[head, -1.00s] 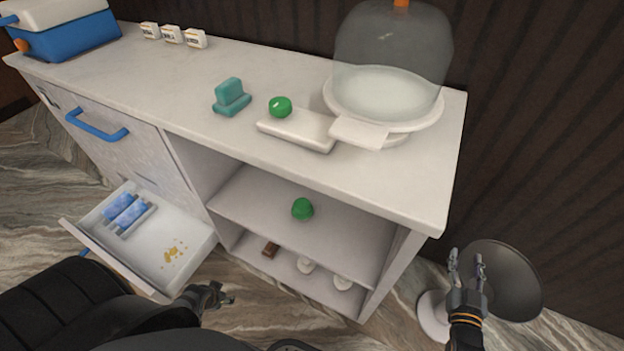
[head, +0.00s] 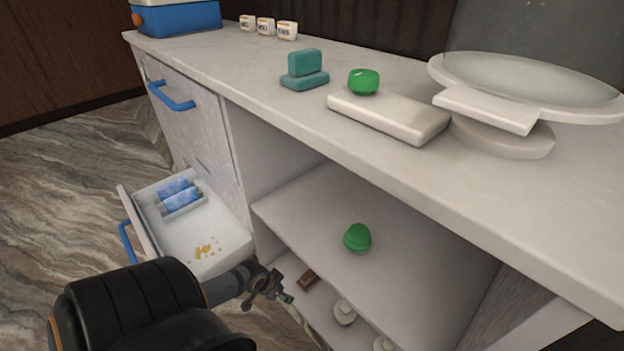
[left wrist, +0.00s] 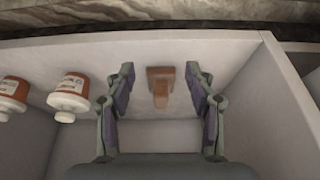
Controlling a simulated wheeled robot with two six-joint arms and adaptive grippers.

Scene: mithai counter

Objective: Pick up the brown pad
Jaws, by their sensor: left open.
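The brown pad (head: 308,279) lies on the lowest shelf of the white counter, towards its left side. In the left wrist view the brown pad (left wrist: 160,88) lies between the two fingers but beyond them, with a wider end and a narrower end. My left gripper (head: 284,294) is in front of the open shelves, just left of the pad in the head view. In the left wrist view my left gripper (left wrist: 160,72) is open with nothing between its fingers. My right gripper is out of view.
A green item (head: 357,238) sits on the shelf above. An open drawer (head: 226,262) with blue packs juts out on the left. The shelf wall (left wrist: 280,95) is close on the right in the wrist view.

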